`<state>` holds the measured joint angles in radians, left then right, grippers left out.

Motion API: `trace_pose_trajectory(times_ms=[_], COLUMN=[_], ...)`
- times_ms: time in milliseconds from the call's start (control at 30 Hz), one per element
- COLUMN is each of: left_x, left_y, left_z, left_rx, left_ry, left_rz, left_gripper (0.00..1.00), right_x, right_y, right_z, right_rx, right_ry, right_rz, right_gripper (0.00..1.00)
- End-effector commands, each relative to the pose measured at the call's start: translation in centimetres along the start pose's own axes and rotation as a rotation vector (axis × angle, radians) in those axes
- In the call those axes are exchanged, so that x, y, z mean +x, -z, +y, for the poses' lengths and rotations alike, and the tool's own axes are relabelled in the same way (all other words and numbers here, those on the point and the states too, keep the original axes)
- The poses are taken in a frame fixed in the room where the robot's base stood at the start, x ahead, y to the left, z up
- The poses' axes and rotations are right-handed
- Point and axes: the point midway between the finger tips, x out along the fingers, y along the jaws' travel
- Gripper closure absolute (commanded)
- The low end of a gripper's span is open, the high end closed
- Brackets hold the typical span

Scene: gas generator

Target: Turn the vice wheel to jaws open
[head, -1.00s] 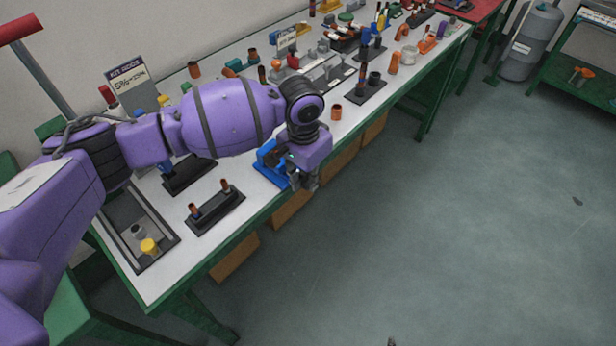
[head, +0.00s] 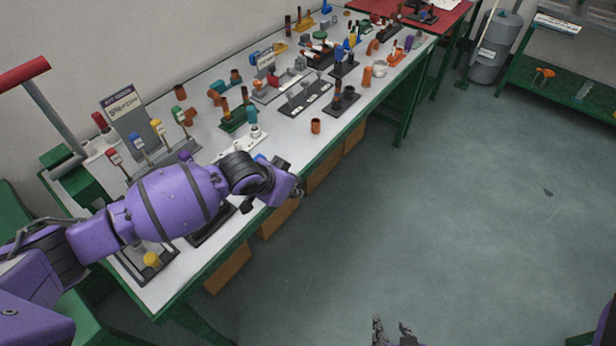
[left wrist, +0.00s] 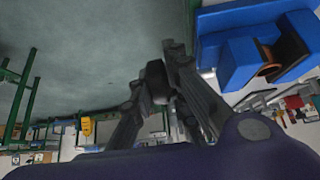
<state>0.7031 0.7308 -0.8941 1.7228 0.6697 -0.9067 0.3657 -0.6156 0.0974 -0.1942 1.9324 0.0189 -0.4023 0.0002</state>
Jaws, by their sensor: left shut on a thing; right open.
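The blue vice (left wrist: 235,50) fills the upper right of the left wrist view, with a copper-coloured piece (left wrist: 283,52) in its opening. In the head view only a small blue bit of the vice (head: 262,159) shows behind my left arm. My left gripper (left wrist: 160,80) is beside the vice, its fingers closed around a dark round part, seemingly the vice wheel (left wrist: 156,76). In the head view my left gripper (head: 297,192) is at the bench's front edge and its fingertips are barely visible. My right gripper (head: 396,333) is open and empty at the bottom edge, over the floor.
The white bench top (head: 275,147) has a green frame. An orange cup (head: 315,126) stands right of my left arm. Black fixtures (head: 305,97) and several small parts stand farther back. A tray with a yellow piece (head: 152,259) is at the near end.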

Motion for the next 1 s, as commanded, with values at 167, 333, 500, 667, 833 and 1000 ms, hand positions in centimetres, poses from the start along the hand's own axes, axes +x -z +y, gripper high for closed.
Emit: trace_pose_trajectory(times_ms=[167, 333, 500, 667, 833, 1000], left_x=[0.02, 0.05, 0.07, 0.07, 0.07, -0.73], left_y=[-0.01, -0.05, -0.08, -0.11, -0.11, -0.13], left_z=[0.28, 0.29, 0.29, 0.19, 0.11, 0.04], left_rx=[0.001, 0.001, 0.001, 0.0, 0.0, -0.001], left_ry=[-0.005, -0.005, -0.005, -0.004, -0.002, -0.001], left_rz=[0.014, 0.013, 0.012, 0.011, 0.011, 0.011], left_gripper=[1.0, 1.0, 0.77, 0.67, 0.67, 0.67], right_x=[0.12, 0.16, 0.17, 0.18, 0.2, 0.25], right_y=[0.32, 0.38, 0.4, 0.43, 0.5, 0.65], right_z=[-0.2, -0.26, -0.28, -0.28, -0.29, -0.35], right_rx=[0.003, 0.004, 0.004, 0.004, 0.004, 0.005], right_ry=[0.002, 0.003, 0.003, 0.003, 0.003, 0.003], right_rz=[0.005, 0.006, 0.006, 0.007, 0.008, 0.011], right_gripper=[0.58, 0.58, 0.58, 0.58, 0.58, 0.58])
